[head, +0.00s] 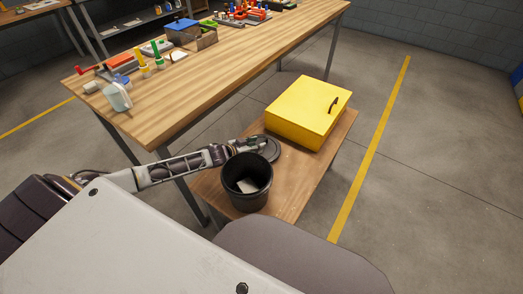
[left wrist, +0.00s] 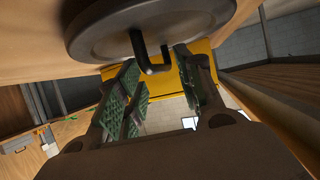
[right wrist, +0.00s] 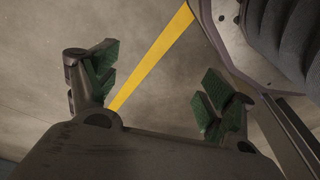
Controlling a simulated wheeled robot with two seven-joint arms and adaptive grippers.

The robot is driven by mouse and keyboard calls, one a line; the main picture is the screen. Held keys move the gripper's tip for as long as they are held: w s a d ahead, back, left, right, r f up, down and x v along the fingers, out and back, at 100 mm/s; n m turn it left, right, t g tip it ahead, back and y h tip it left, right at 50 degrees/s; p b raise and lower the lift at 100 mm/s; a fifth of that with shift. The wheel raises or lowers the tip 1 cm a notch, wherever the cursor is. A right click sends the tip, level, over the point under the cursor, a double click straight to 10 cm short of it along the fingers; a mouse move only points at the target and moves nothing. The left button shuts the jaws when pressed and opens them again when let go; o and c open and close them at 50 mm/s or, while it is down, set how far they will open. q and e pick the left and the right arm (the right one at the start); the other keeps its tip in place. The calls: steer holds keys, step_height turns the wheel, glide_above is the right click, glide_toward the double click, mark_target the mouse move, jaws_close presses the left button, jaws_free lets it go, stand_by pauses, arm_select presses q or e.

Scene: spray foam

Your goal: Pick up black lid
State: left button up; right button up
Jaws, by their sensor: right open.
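The black lid (head: 268,150) is a dark round disc on the low wooden table, just behind the black bucket (head: 247,190). In the left wrist view the lid (left wrist: 110,35) fills the top, with its bent handle (left wrist: 148,55) pointing toward my fingers. My left gripper (head: 252,145) is at the lid; in its wrist view the green-padded fingers (left wrist: 158,75) are apart, with the handle near the gap between the tips. I cannot tell whether they touch it. My right gripper (right wrist: 155,85) is open and empty above the floor.
A yellow box (head: 305,112) with a black handle stands behind the lid on the low table (head: 290,190). The open bucket holds something pale. A long workbench (head: 190,90) with tools and a spray bottle (head: 117,97) stands at the left. A grey rounded surface (head: 300,255) is in front.

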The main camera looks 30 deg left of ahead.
arm_select(q)
steer(key=shift+x, duration=0.8)
steer(key=shift+w+f, duration=0.1)
steer(key=shift+w, duration=0.05)
arm_select(e)
steer(key=shift+s+a+r, duration=0.1)
steer(key=shift+a+r, duration=0.1)
steer(key=shift+r, duration=0.3)
steer(key=shift+a+r, duration=0.15)
steer(key=shift+r, duration=0.35)
arm_select(q)
jaws_close()
arm_select(e)
steer(key=shift+f, duration=0.1)
